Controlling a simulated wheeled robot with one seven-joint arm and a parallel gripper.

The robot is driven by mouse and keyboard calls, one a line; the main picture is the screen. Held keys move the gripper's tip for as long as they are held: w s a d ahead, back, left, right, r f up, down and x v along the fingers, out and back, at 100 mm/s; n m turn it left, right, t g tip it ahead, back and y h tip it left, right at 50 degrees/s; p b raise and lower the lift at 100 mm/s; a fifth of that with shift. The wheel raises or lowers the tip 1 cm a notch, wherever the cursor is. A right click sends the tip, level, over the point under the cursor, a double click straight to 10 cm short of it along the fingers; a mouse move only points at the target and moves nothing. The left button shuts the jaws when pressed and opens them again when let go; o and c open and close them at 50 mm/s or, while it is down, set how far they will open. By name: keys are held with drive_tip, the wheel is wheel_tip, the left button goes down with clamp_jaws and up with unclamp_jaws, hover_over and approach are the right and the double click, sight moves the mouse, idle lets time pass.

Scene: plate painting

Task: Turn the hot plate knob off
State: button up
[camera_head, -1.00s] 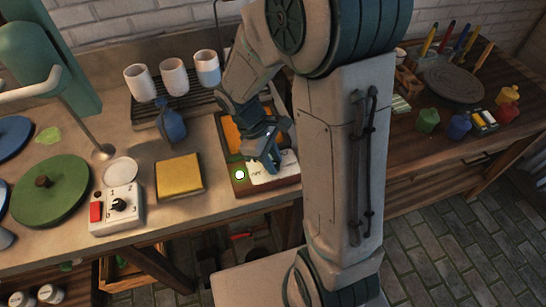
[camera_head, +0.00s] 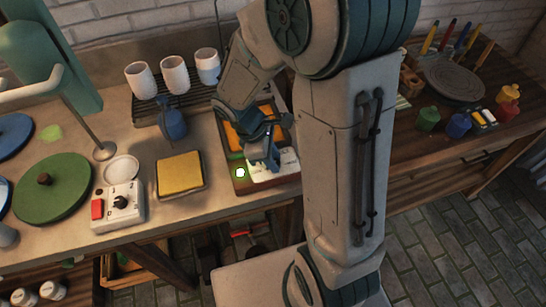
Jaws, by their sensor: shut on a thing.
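I cannot read the knob's setting.
A yellow pad (camera_head: 180,173) and a white control box (camera_head: 118,207) with a red switch and black knob lie to the left. A blue bottle (camera_head: 172,124) and white cups (camera_head: 174,76) stand behind. Paint pots (camera_head: 458,124) stand at right.

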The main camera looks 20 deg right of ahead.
drive_tip(key=o, duration=1)
drive_tip(key=shift+a, duration=0.1)
drive_tip(key=v, duration=1.3)
drive_tip(key=shift+w+a+r+p, duration=0.1)
drive_tip(key=shift+a+r+p, duration=0.2)
drive_tip(key=shift+p, duration=0.1)
drive_tip(key=s+d+m+t+y, duration=0.1)
drive_tip(key=s+d+m, duration=0.1)
drive_tip(key=s+m, duration=0.1)
drive_tip(key=s+d+r+m+t+y, duration=0.1)
drive_tip(key=s+d+m+t, duration=0.1)
drive_tip(key=m, duration=0.4)
drive_tip(key=s+d+m+t+y, duration=0.1)
drive_tip(key=s+m+y, duration=0.1)
drive_tip(key=s+m, duration=0.2)
drive_tip(key=shift+s+d+r+m, duration=0.3)
drive_tip(key=shift+s+d+r, duration=0.05)
drive_tip(key=shift+d+r, duration=0.05)
